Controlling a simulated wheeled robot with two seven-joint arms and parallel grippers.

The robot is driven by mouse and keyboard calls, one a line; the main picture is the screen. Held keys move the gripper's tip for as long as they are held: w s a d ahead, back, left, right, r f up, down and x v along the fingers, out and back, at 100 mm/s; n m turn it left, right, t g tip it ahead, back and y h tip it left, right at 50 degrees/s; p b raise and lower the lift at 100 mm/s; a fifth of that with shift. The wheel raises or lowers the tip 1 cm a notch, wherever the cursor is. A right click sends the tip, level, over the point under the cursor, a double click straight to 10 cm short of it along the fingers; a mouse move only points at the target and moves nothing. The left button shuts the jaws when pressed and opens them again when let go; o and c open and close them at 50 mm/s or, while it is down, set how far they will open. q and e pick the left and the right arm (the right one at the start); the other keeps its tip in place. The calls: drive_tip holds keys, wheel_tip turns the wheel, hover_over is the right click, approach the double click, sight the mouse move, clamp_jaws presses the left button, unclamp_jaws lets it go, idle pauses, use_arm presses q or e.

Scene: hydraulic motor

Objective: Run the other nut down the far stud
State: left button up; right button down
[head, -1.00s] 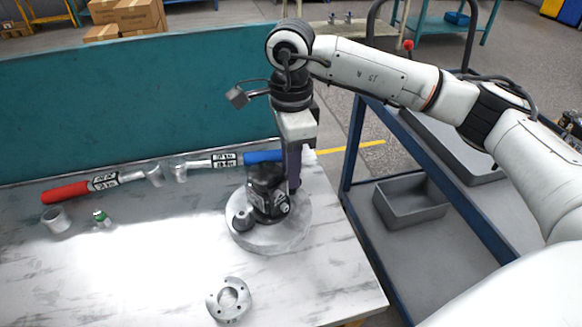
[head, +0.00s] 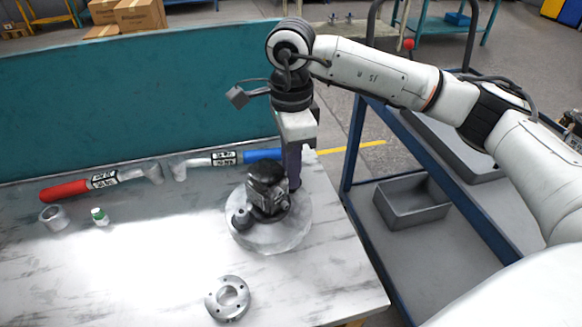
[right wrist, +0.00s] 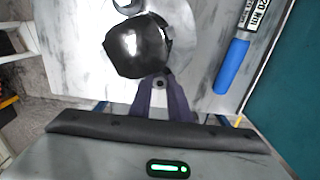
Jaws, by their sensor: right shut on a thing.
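The black hydraulic motor (head: 266,190) stands on a round pale plate (head: 272,238) on the bench. A grey cylindrical piece (head: 242,218) sits at its near left side. My right gripper (head: 291,182) points down at the motor's far right side, its fingertips partly hidden behind the motor. In the right wrist view the purple fingers of my right gripper (right wrist: 160,88) are close together on a small dark nut (right wrist: 160,82) right beside the black motor body (right wrist: 138,45). The far stud is hidden, and how far down the nut sits cannot be told. My left gripper is not in view.
A red-handled wrench (head: 80,188) and a blue-handled wrench (head: 240,157) lie along the back panel (head: 130,110). A grey ring (head: 54,217), a green-topped piece (head: 100,217) and a flanged ring (head: 228,299) lie on the bench. A blue cart (head: 440,200) stands right.

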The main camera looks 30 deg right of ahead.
drive_tip(key=shift+f, duration=0.1)
drive_tip(key=c, duration=1.9)
unclamp_jaws()
drive_tip(key=shift+o, duration=0.2)
drive_tip(key=shift+s+r, duration=0.1)
drive_tip(key=shift+r, duration=0.15)
drive_tip(key=shift+n+b, duration=0.35)
drive_tip(key=shift+n, duration=0.85)
drive_tip(key=n, duration=0.3)
drive_tip(key=shift+b, duration=0.4)
drive_tip(key=n+b, duration=0.1)
drive_tip(key=n, duration=0.3)
drive_tip(key=shift+d, duration=0.1)
drive_tip(key=shift+r+n, duration=0.1)
drive_tip(key=shift+n, duration=0.4)
